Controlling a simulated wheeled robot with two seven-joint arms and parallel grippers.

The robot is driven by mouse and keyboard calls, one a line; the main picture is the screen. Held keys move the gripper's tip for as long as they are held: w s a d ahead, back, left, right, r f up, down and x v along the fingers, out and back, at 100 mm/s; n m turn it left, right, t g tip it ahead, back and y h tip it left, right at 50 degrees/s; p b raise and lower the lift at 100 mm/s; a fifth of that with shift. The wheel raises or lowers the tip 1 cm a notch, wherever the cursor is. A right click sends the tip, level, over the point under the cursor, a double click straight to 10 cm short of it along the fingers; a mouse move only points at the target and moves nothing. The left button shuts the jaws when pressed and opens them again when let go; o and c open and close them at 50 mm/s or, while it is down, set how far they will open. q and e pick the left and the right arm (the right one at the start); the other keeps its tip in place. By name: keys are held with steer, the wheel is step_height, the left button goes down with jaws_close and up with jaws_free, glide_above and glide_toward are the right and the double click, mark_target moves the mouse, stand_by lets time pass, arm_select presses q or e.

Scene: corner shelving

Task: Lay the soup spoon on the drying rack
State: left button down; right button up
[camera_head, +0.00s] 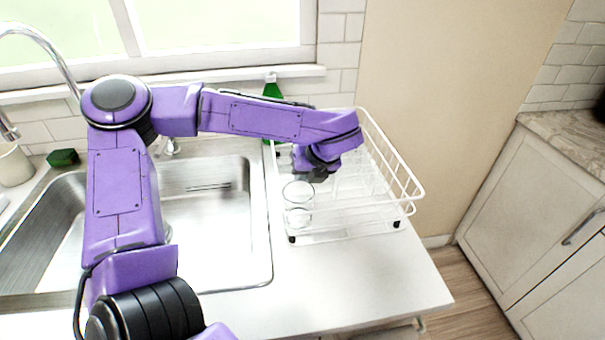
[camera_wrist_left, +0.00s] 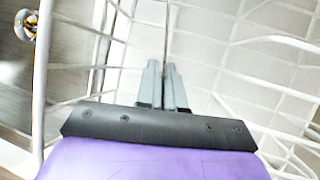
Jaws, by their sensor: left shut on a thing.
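The drying rack (camera_head: 408,187) is a white wire basket on the counter right of the sink. My left gripper (camera_head: 312,168) is over the rack's left part, partly hidden by my own wrist. In the left wrist view my left gripper's fingers (camera_wrist_left: 163,88) are closed together among the white rack wires (camera_wrist_left: 268,82). A thin grey strip (camera_wrist_left: 167,32), which looks like the soup spoon's handle, runs up from between them. The spoon's bowl cannot be made out, and the spoon is hidden in the head view. Whether it touches the rack I cannot tell. My right gripper is not in view.
A clear glass (camera_head: 298,203) stands at the rack's left front. A green bottle (camera_head: 272,90) is behind the rack. The steel sink (camera_head: 215,250) is to the left, with a green sponge (camera_head: 62,158) beside it. The counter (camera_head: 350,275) in front of the rack is clear.

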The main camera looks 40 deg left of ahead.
arm_select(q)
steer(key=c, duration=1.2)
jaws_free()
steer(key=shift+s+f+g, duration=0.3)
steer(key=shift+s+f, duration=0.35)
steer(key=shift+f, duration=0.3)
steer(key=shift+s, duration=0.1)
steer(key=shift+d+r, duration=0.15)
steer(key=shift+r, duration=0.2)
steer(key=v, duration=0.2)
steer(key=w+b+v, duration=0.1)
steer(key=v, duration=0.2)
steer(key=shift+w+r, duration=0.15)
steer(key=shift+r, duration=0.15)
steer(key=v, duration=0.5)
steer(key=shift+s+r+b, duration=0.3)
steer(key=shift+r+b, duration=0.05)
steer(key=shift+r, duration=0.1)
